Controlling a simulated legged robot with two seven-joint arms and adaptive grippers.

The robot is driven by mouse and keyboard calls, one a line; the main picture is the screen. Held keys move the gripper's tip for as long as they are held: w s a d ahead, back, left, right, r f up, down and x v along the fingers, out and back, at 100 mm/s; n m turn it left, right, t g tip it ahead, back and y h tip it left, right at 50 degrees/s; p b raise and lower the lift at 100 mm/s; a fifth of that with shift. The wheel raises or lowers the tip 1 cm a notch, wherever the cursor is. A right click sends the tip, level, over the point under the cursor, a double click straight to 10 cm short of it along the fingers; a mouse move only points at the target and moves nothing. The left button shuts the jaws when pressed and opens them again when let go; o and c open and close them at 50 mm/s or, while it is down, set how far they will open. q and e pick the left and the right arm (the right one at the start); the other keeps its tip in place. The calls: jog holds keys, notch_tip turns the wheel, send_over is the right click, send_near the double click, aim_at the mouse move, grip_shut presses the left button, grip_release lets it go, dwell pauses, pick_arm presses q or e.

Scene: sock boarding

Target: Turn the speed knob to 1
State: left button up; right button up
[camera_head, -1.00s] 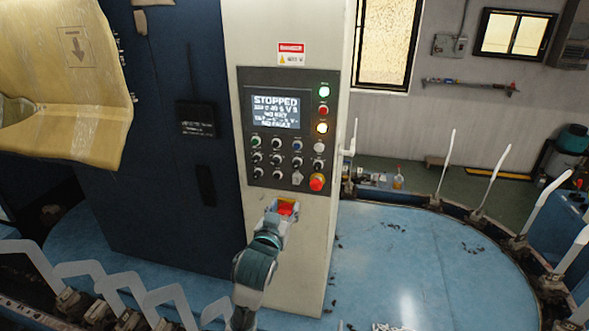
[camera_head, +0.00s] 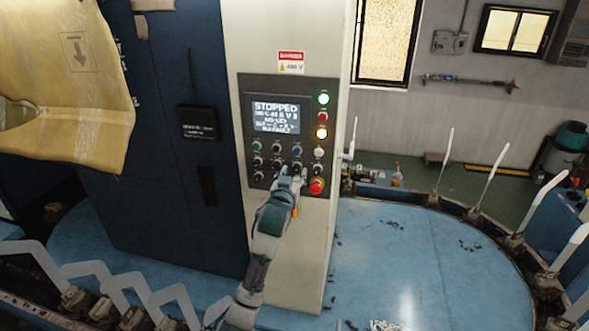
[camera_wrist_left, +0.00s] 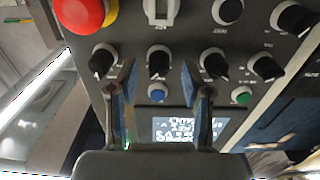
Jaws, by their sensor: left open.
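The control panel (camera_head: 245,130) is on the white column, with rows of black knobs below its screen. My left gripper (camera_head: 290,173) is in front of the lower knobs. In the left wrist view the open fingers (camera_wrist_left: 157,80) stand either side of a black knob with a pale pointer (camera_wrist_left: 158,61), with a gap around it. A blue button (camera_wrist_left: 157,93) also shows between the fingers. Other black knobs (camera_wrist_left: 103,60) (camera_wrist_left: 214,65) are to either side. Labels are too small to read, so I cannot tell which knob is speed. My right gripper is not in view.
The screen (camera_head: 276,115) reads STOPPED. A red mushroom button (camera_head: 317,186) is close to the right of my gripper; it also shows large in the wrist view (camera_wrist_left: 82,12). A white selector (camera_wrist_left: 161,10) is near it. The blue round table (camera_head: 400,250) lies below.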

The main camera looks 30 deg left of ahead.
pick_arm(q)
jog(key=shift+w+a, duration=0.2)
jog(key=shift+w, duration=0.35)
grip_shut()
